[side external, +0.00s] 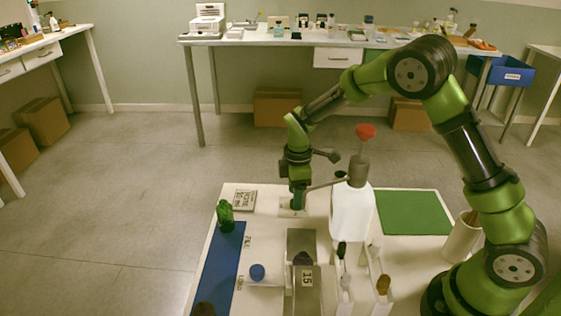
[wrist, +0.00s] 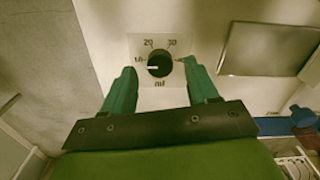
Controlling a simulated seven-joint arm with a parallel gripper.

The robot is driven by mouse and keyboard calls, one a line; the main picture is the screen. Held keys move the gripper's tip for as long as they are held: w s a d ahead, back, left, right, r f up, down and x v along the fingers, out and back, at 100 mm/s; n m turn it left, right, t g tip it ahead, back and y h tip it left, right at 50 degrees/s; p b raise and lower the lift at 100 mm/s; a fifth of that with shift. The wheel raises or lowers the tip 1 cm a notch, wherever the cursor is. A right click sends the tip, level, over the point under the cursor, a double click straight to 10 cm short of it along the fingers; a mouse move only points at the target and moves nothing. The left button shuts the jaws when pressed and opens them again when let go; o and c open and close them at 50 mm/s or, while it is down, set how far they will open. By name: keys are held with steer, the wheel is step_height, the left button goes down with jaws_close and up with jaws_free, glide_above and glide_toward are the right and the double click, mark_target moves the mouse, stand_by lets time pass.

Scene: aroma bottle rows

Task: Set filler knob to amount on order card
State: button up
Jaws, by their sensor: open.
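The filler knob (wrist: 159,64) is a round black dial on a white plate (wrist: 138,41) in the wrist view. Its white mark points left. Printed numbers 20 and 30 stand above it, with another partly readable number at left. My gripper (wrist: 160,66) is open, its green fingers on either side of the knob with gaps visible. In the side view my gripper (side external: 297,203) points down over the small pale plate and hides the knob. A small card (side external: 244,200) with printed text, probably the order card, lies left of it; its text is too small to read surely.
A grey block labelled 15 (side external: 307,279) is in front. A green mat (side external: 413,213) is empty.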

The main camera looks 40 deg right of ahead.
steer(key=shift+f, duration=0.9)
steer(key=c, duration=1)
steer(key=shift+c, duration=0.2)
